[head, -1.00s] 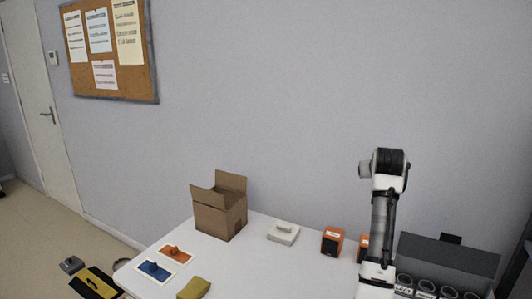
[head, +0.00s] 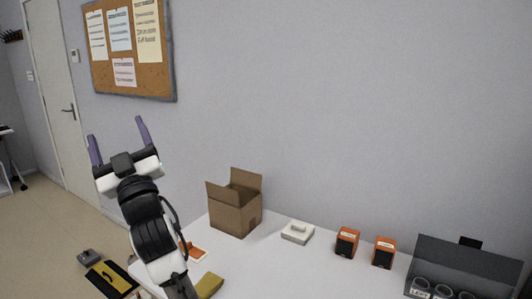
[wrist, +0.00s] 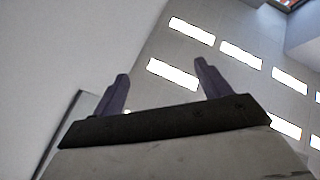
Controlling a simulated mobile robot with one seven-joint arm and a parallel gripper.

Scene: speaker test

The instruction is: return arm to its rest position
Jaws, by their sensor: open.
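My gripper (head: 118,140) is raised at the left of the head view, in front of the wall and above the table's left end. Its two purple fingers point up and stand wide apart with nothing between them. In the wrist view my gripper (wrist: 162,88) is also open and empty, with the ceiling and its bright light panels behind it. My arm hides part of the table's left side, including most of the orange card (head: 195,251).
On the white table (head: 265,270) stand an open cardboard box (head: 233,212), a white device (head: 297,231), two orange-and-black speakers (head: 346,242) and a dark bin (head: 465,265) with round items. A yellow cloth (head: 209,286) lies at the front.

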